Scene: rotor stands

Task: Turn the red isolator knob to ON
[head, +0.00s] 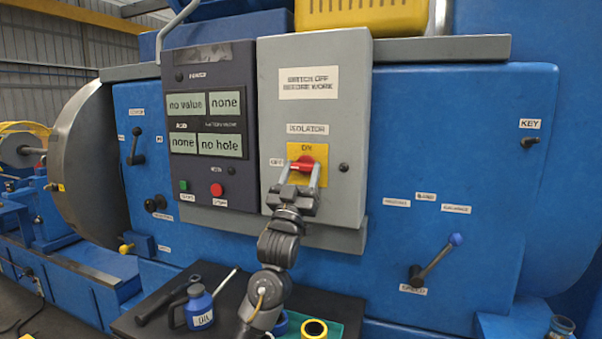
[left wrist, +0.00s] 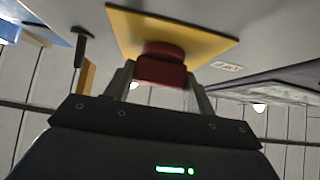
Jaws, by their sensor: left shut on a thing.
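The red isolator knob (head: 304,163) sits on a yellow square plate (head: 319,153) on the grey isolator box (head: 350,100). Its red grip appears to lie sideways, towards the OFF label (head: 276,162) at its left; the ON label (head: 307,148) is above it. My left gripper (head: 300,171) reaches up from below, with one finger on each side of the knob, shut on it. In the left wrist view the knob (left wrist: 162,66) stands between the two fingers, in front of the yellow plate (left wrist: 205,40). My right gripper is not in view.
A dark control panel (head: 210,60) with several displays, a green button (head: 183,185) and a red button (head: 217,189) adjoins the box at left. A blue-knobbed lever (head: 436,263) stands at right. Below, a dark shelf holds an oil bottle (head: 199,308) and tools.

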